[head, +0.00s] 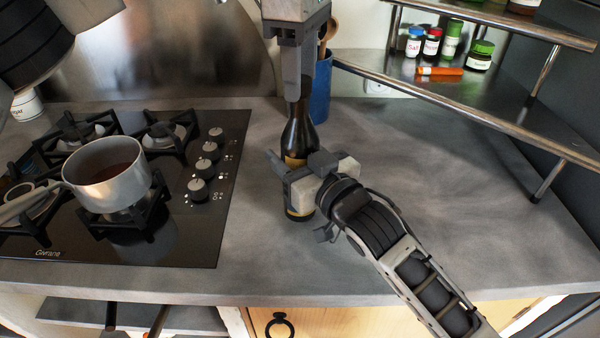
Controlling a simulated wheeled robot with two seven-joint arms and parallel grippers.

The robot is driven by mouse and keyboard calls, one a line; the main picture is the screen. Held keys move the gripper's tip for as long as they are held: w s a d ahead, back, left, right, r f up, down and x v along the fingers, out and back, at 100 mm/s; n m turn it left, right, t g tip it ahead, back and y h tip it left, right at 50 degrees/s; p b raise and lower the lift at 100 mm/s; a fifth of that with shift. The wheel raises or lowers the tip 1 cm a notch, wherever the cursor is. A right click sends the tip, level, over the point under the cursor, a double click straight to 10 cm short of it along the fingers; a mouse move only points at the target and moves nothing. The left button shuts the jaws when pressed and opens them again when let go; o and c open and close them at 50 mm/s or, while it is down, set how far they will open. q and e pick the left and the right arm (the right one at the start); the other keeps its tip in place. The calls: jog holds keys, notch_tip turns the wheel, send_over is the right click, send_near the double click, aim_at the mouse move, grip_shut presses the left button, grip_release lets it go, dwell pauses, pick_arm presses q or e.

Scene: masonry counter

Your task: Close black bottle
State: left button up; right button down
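The black bottle (299,136) stands upright on the counter, right of the hob, with a tan label band partly showing. My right gripper (299,186) reaches in from the lower right and is shut around the bottle's body, hiding much of it. My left gripper (300,88) points straight down directly above the bottle, its fingertips at the top of the neck. The fingers overlap in this view, so I cannot tell how far apart they are or whether they hold a cap. The bottle's mouth is hidden behind them.
A gas hob (225,147) with a saucepan (107,172) lies to the left. A blue utensil holder (321,92) stands just behind the bottle. A metal shelf (480,98) with small jars and an orange bottle (440,71) is at the right. The counter right of the bottle is clear.

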pick_arm(q)
jog(key=shift+o, duration=0.4)
jog(key=shift+r, duration=0.1)
notch_tip(320, 180, up, 12)
dwell(0.3)
pick_arm(e)
jog(key=shift+c, duration=2.2)
grip_release()
